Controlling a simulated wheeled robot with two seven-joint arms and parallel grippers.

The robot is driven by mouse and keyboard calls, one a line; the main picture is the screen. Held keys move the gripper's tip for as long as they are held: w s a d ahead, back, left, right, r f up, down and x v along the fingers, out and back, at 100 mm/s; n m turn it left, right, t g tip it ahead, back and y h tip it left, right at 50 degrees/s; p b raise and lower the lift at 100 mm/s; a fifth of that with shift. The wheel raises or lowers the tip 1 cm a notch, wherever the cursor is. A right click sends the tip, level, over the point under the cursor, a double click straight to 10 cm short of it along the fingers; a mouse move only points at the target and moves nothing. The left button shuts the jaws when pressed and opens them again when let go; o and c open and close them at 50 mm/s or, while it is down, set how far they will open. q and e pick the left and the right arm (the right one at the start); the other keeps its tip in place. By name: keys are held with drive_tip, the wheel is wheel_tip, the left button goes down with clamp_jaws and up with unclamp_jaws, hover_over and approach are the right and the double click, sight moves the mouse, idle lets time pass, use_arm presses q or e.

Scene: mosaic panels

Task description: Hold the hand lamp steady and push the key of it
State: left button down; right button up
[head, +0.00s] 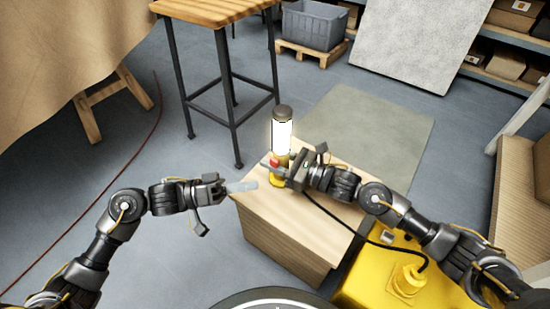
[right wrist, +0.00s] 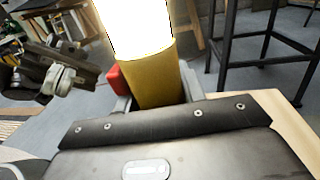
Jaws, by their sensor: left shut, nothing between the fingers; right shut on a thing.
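The hand lamp (head: 282,132) stands upright on a wooden box, with a dark cap, a bright white glowing tube and a yellow body. Its yellow body (right wrist: 158,75) and white tube fill the middle of the right wrist view. The red key (head: 274,162) is on the lamp's left side and also shows in the right wrist view (right wrist: 119,80). My right gripper (head: 279,172) is shut around the yellow body. My left gripper (head: 250,186) is shut and empty, its pale fingers pointing right, to the left of the lamp and apart from the key. It also shows in the right wrist view (right wrist: 55,80).
The wooden box (head: 285,245) has bare top around the lamp. A black cable runs from the lamp area to a yellow unit (head: 405,280). A stool (head: 220,15) stands behind; a draped table (head: 60,60) is at the left. Open floor lies left of the box.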

drive_tip(key=o, duration=1.3)
